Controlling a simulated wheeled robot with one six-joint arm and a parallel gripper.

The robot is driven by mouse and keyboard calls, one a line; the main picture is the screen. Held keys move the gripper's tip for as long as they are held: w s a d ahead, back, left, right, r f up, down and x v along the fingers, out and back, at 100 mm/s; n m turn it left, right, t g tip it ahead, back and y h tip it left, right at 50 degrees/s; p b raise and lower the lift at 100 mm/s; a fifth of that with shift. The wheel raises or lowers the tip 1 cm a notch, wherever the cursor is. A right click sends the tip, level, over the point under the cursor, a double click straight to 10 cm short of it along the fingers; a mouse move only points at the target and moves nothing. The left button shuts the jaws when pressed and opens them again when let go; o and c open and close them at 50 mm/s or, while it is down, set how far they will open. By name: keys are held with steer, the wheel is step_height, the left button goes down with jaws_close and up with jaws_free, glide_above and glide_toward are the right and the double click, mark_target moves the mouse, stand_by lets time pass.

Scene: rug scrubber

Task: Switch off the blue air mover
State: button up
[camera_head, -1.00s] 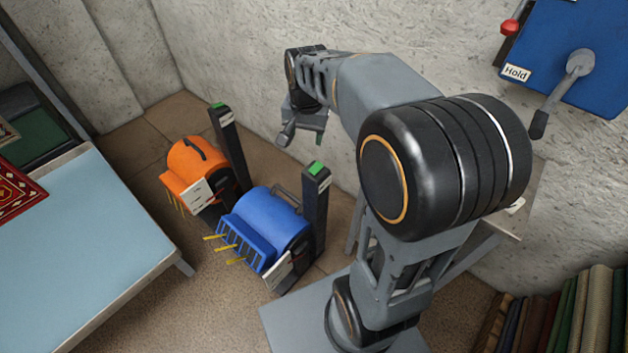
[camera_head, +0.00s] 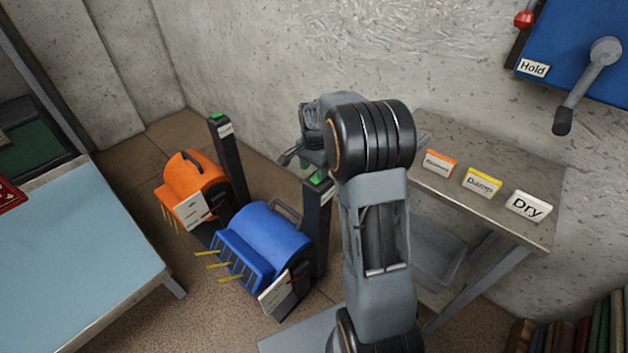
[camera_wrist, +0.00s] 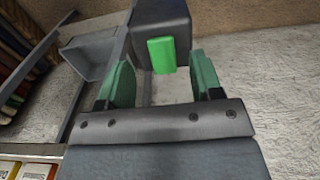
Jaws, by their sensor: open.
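The blue air mover (camera_head: 268,238) stands on the floor left of my arm, with yellow streamers at its front grille. A dark post (camera_head: 318,232) stands beside it with a green switch (camera_head: 322,176) on top, partly hidden by my gripper. In the wrist view the lit green switch (camera_wrist: 161,55) sits on the dark post (camera_wrist: 160,20), ahead of my fingers and between them in the picture. My gripper (camera_wrist: 164,82) is open and empty, with green finger pads. In the head view my gripper (camera_head: 303,160) is just above the post; contact cannot be told.
An orange air mover (camera_head: 190,190) with its own green-topped post (camera_head: 229,160) stands to the left. A side table (camera_head: 450,205) with orange, yellow and white label cards is right of my arm. A concrete wall (camera_head: 250,60) is close behind. A light blue table (camera_head: 75,240) stands at left.

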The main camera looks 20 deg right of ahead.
mark_target(314, 181)
steer(key=shift+f+b, duration=0.3)
steer(key=shift+f, duration=1.75)
